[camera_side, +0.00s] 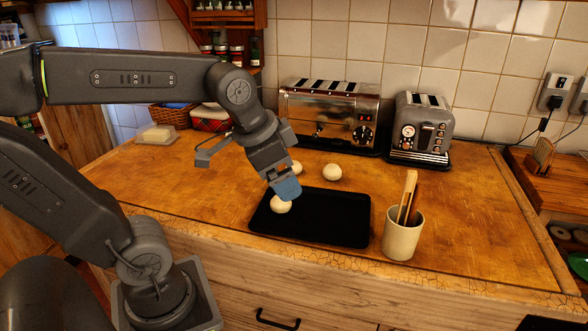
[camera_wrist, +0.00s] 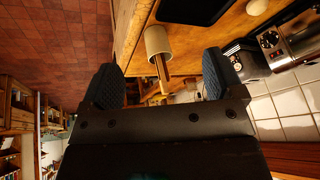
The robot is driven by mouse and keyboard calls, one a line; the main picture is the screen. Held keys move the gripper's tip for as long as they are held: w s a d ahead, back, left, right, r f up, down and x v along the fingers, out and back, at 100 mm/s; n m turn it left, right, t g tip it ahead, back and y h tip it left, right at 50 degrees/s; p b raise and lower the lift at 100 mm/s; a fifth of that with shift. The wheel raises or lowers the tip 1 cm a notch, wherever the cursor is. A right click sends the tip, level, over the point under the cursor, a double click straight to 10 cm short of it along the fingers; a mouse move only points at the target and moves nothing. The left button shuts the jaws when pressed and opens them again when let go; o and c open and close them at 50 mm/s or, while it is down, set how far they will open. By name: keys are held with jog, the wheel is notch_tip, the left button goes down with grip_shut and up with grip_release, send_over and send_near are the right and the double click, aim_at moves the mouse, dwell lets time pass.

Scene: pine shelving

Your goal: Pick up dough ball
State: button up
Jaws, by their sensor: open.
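One white dough ball (camera_side: 280,204) lies on the black tray (camera_side: 340,225), near its left side. A second dough ball (camera_side: 332,172) lies on the wooden counter behind the tray. A third dough ball (camera_side: 296,168) is partly hidden behind my gripper (camera_side: 286,190). My gripper appears just above the tray's back left part, close to the ball on the tray; whether it touches is unclear. In the wrist view, my gripper (camera_wrist: 163,80) has its two fingers wide apart with nothing held. A dough ball (camera_wrist: 257,6) and part of the tray (camera_wrist: 190,8) show at its top edge.
A beige cup (camera_side: 403,236) with wooden utensils stands right of the tray; it also shows in the wrist view (camera_wrist: 158,40). A wide toaster (camera_side: 328,112) and a smaller toaster (camera_side: 421,128) stand at the back wall. The counter right of the cup is clear.

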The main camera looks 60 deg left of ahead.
jog(key=w+a+r+m+g, duration=0.1)
jog(key=w+a+r+m, duration=0.1)
jog(key=w+a+m, duration=0.5)
jog(key=m+g, duration=0.4)
jog(key=m, duration=0.7)
send_over(294, 167)
notch_tip(294, 167, down, 13)
jog(key=shift+y, duration=0.4)
jog(key=f, duration=0.4)
jog(key=a+f, duration=0.1)
jog(key=f, duration=0.8)
jog(key=shift+w+a, duration=0.25)
jog(key=shift+w, duration=0.15)
jog(key=c, duration=0.7)
